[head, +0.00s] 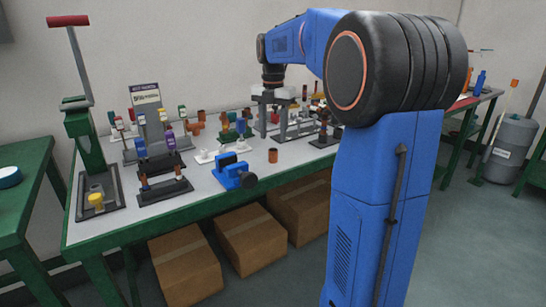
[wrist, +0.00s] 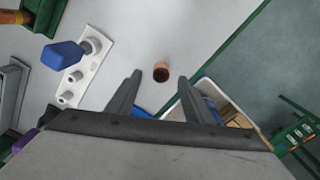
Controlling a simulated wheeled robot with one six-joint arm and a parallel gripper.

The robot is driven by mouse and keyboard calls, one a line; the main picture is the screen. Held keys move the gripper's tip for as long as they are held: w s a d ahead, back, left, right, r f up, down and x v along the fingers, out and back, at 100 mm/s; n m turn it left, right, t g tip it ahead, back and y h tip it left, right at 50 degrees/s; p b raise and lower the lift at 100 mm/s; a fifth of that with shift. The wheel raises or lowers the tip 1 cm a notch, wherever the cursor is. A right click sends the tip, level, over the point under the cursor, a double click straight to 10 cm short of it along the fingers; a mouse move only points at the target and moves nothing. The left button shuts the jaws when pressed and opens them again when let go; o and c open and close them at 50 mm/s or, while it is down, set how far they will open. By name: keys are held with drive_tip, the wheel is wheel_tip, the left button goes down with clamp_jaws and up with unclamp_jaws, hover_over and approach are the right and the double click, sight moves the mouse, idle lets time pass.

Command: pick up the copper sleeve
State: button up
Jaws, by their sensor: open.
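The copper sleeve (head: 272,156) is a small, short copper-brown cylinder standing on the light tabletop near the front edge, just right of a blue vise. In the wrist view the sleeve (wrist: 161,72) is seen from above, with a dark open top. My gripper (wrist: 159,80) is open and empty. Its two dark fingers appear on either side of the sleeve in the picture, with the sleeve near the level of the fingertips. In the head view my arm reaches over the table behind the sleeve, and the fingers point down; contact with the sleeve is not visible.
The blue vise (head: 234,173) stands left of the sleeve. A white plate with pegs (wrist: 85,68) holds a blue-handled piece. A green press (head: 88,150) and several small racks fill the table's left. Cardboard boxes (head: 250,238) sit below. The tabletop around the sleeve is clear.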

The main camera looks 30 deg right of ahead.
sight(273, 156)
drive_tip(key=shift+s+a+f, duration=0.1)
drive_tip(key=shift+s+f, duration=0.05)
drive_tip(key=shift+f, duration=1.65)
drive_tip(key=shift+s+a+f, duration=0.1)
drive_tip(key=shift+s+f, duration=0.05)
drive_tip(key=shift+f, duration=1.65)
drive_tip(key=shift+c, duration=0.4)
drive_tip(key=c, duration=0.9)
